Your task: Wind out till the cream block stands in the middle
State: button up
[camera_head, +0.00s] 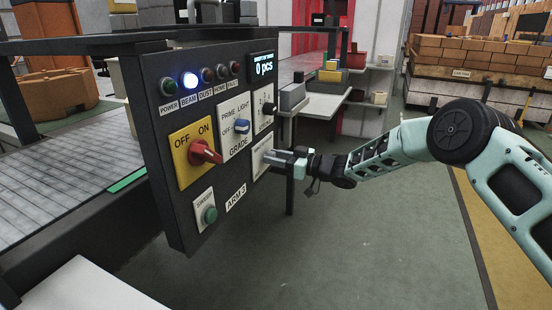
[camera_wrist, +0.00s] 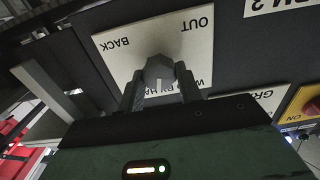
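The hand-wind plate (camera_wrist: 108,62) fills the upper middle of the wrist view, upside down, marked BACK and OUT. Its grey knob (camera_wrist: 160,69) has a white mark pointing down in that view. My gripper (camera_wrist: 160,75) has its fingers apart, one on each side of the knob; contact is not clear. In the head view my gripper (camera_head: 276,158) reaches the lower right plate (camera_head: 257,163) of the dark control panel (camera_head: 160,205), and its fingers hide the knob. I cannot pick out the cream block with certainty in either view.
The panel carries a red switch (camera_head: 205,152) on a yellow plate, a blue GRADE knob (camera_head: 241,126), a green SWEEP button (camera_head: 210,215) and a lit BEAM lamp (camera_head: 190,80). Its display (camera_head: 263,67) reads 0 pcs. Green floor (camera_head: 350,240) is clear in front.

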jog(key=n+b, duration=0.3)
jog(key=n, duration=0.2)
jog(key=shift+s, duration=0.1)
jog(key=shift+f, duration=0.1)
jog(key=o, duration=1)
jog(key=shift+d, duration=0.15)
jog(key=p+v, duration=0.1)
jog(key=v, duration=1.6)
